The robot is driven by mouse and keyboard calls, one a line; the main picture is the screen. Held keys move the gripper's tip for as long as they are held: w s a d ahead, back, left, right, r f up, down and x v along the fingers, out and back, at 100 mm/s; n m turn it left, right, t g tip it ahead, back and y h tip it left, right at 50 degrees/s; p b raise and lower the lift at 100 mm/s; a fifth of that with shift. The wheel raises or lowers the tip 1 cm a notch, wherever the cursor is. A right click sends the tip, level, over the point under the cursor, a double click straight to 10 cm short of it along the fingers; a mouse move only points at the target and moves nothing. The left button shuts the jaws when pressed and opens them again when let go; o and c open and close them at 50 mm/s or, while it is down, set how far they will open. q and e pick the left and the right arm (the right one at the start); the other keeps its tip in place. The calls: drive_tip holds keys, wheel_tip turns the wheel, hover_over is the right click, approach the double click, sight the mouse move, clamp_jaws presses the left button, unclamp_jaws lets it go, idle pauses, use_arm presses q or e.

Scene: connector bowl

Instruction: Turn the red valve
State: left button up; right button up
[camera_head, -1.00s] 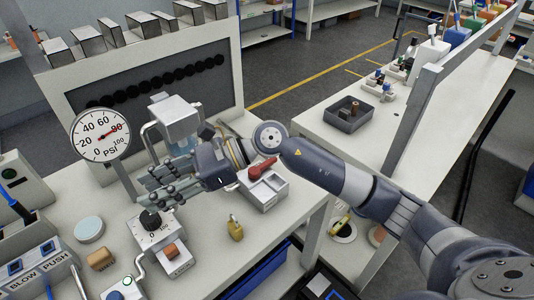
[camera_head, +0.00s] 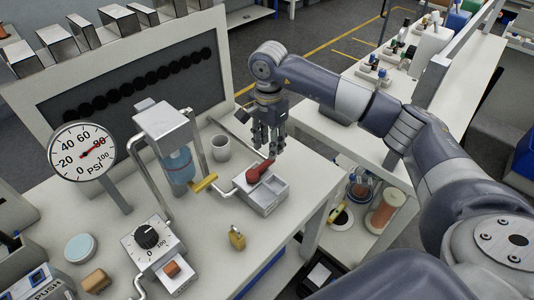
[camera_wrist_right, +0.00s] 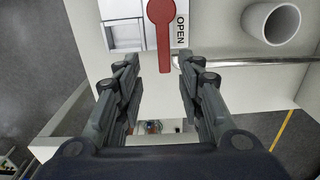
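The red valve (camera_head: 260,171) is a red lever handle on a small grey box (camera_head: 271,194) near the right edge of the workbench. In the right wrist view the red handle (camera_wrist_right: 161,30) points toward the space between my fingers, beside the word OPEN. My right gripper (camera_head: 268,147) is above and just behind the valve, fingers pointing down. My left gripper is not in view.
A white cup (camera_head: 220,148) stands left of the gripper. A pipe with a yellow handle (camera_head: 203,183) runs beside the valve box. The bench edge is close on the right.

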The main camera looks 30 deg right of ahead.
sight(267, 161)
drive_tip(key=f, duration=0.3)
drive_tip(key=f+p, duration=0.1)
drive_tip(key=f, duration=0.1)
drive_tip(key=shift+w, duration=0.35)
drive_tip(key=shift+s+f, duration=0.1)
drive_tip(key=shift+f, duration=0.6)
clamp_jaws()
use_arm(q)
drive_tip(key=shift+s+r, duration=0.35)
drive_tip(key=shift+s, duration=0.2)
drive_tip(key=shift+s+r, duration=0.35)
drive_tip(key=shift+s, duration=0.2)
